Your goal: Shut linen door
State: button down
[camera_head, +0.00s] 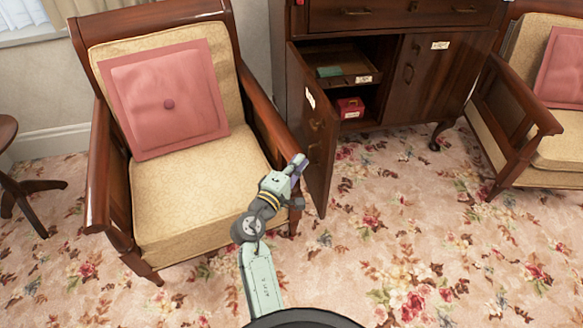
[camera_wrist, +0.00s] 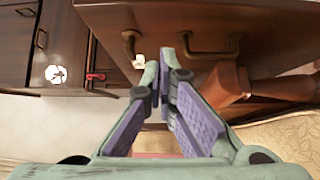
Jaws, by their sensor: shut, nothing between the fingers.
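A dark wooden cabinet (camera_head: 405,55) stands at the back. Its left door (camera_head: 319,165) is swung wide open toward me, with a small white label too small to read. I cannot tell from the label whether it is the linen door. The right door (camera_head: 418,80) is shut and also labelled. My gripper (camera_head: 300,160) is shut and empty, close to the outer side of the open door, between it and the armchair. In the wrist view the fingertips (camera_wrist: 164,72) point toward the open door (camera_wrist: 265,22) and its metal handles (camera_wrist: 208,48). I cannot tell whether they touch it.
An armchair (camera_head: 195,200) with a pink cushion stands close to the left of the open door. Another armchair (camera_head: 540,110) stands at the right. Inside the cabinet are a pull-out shelf (camera_head: 335,83) and a red box (camera_head: 349,106). The flowered carpet in front is clear.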

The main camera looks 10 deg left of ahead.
aim_at(325, 141)
jog(key=shift+w+d+p, duration=0.95)
jog(key=shift+w+d, duration=1.35)
jog(key=shift+d, duration=0.2)
